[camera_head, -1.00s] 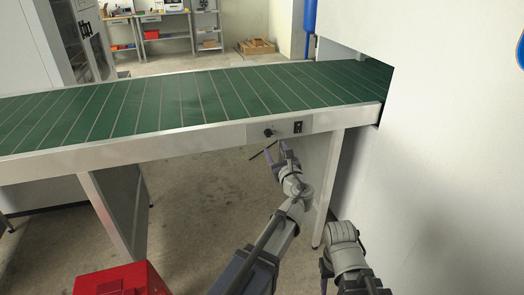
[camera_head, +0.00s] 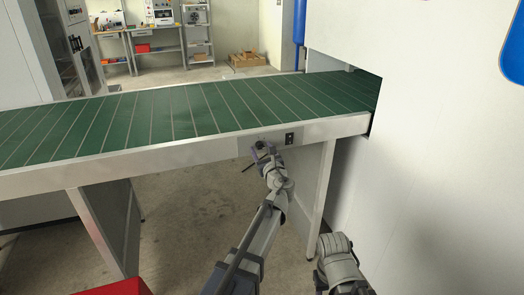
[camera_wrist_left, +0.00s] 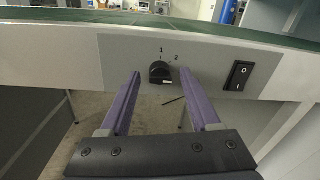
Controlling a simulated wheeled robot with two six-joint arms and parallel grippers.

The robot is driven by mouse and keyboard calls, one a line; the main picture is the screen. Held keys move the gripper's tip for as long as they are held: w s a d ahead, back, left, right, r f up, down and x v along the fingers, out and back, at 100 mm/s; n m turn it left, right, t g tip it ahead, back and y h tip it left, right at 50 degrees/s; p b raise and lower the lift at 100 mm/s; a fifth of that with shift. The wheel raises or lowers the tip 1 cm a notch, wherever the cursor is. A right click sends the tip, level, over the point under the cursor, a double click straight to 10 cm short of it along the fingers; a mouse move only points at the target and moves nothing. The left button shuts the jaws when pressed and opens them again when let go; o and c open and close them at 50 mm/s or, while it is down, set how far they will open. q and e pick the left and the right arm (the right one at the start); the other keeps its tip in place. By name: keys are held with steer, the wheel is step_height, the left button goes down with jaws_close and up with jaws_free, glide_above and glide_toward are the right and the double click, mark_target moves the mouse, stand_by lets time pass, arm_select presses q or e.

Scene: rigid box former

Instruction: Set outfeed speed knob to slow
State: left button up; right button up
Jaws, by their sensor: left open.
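The outfeed speed knob (camera_wrist_left: 160,72) is a small black round knob on a grey panel (camera_wrist_left: 112,62) on the conveyor's side, in the left wrist view. The marks 1 and 2 stand above it. My left gripper (camera_wrist_left: 160,76) is open, its two purple fingers pointing at the panel with the knob between their tips in the picture. I cannot tell whether they touch it. In the head view my left gripper (camera_head: 262,151) is at the panel and hides the knob. My right arm shows at the bottom right, but I cannot make out its gripper.
A black rocker switch (camera_wrist_left: 238,75) marked I and O sits right of the knob; it also shows in the head view (camera_head: 290,138). The green conveyor belt (camera_head: 150,115) runs above the panel. A white wall (camera_head: 440,150) stands close on the right.

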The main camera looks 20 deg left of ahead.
arm_select(q)
jaws_close()
stand_by(0.5)
steer(key=shift+s+n, duration=0.1)
steer(key=shift+n, duration=0.2)
steer(key=shift+f+n+y+b, duration=0.1)
steer(key=shift+n+y+b, duration=0.25)
steer(key=shift+n, duration=4.25)
steer(key=shift+f+n+y+b, duration=0.1)
steer(key=shift+n+y+b, duration=0.2)
steer(key=shift+n, duration=4.3)
steer(key=shift+d+r, duration=0.1)
jaws_free()
